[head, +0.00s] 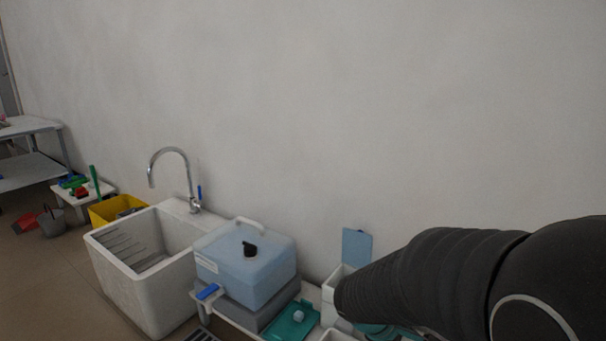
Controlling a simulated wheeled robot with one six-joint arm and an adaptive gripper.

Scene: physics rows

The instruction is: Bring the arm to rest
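My arm, dark and thick, reaches in from the lower right of the head view and points left. Its near end lies in front of a white bin and other items at the bottom. My gripper is not visible in this view. I cannot tell whether it holds anything.
A white sink (125,285) with a chrome faucet (172,152) stands at left. Beside it is a blue water container (225,270) on a grey base. A teal box (285,325) and a white bin with a raised blue lid (357,246) sit near my arm. The wall (350,110) behind is bare.

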